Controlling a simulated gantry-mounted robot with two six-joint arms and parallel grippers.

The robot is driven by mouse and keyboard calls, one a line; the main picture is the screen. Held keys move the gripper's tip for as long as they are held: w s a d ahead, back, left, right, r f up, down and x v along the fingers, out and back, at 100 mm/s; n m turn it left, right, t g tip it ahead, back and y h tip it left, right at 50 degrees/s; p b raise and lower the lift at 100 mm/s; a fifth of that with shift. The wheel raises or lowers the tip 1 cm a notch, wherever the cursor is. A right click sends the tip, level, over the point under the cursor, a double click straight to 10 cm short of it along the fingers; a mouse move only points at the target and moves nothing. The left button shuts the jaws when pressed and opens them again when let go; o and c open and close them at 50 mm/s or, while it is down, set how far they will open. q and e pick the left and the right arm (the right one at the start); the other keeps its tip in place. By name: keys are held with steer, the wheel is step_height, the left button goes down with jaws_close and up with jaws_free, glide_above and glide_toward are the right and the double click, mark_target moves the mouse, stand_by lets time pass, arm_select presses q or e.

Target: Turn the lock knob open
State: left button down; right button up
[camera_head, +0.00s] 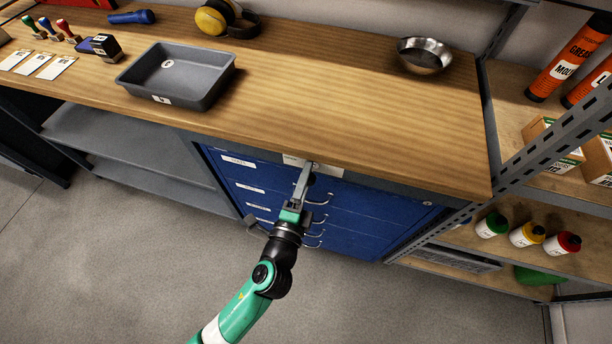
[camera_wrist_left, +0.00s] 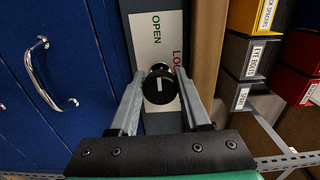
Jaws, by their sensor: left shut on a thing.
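The lock knob (camera_wrist_left: 160,87) is round and black with a white mark on its face. It sits on a light plate (camera_wrist_left: 150,45) printed OPEN in green and LOCK, partly hidden, in red. My left gripper (camera_wrist_left: 161,92) is shut on the knob, with one finger on either side of it. In the head view my left gripper (camera_head: 304,172) reaches up to the light plate (camera_head: 328,168) below the worktop edge, and the knob is hidden there. The plate is on the frame above the blue drawer cabinet (camera_head: 370,205). My right gripper is in neither view.
The drawer cabinet has several chrome handles, one close to the fingers in the wrist view (camera_wrist_left: 42,75). The wooden worktop (camera_head: 330,80) overhangs it and carries a grey tray (camera_head: 180,75) and a metal bowl (camera_head: 424,55). A shelf rack (camera_head: 500,150) stands at right.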

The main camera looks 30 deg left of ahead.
arm_select(q)
steer(key=shift+c, duration=2)
jaws_free()
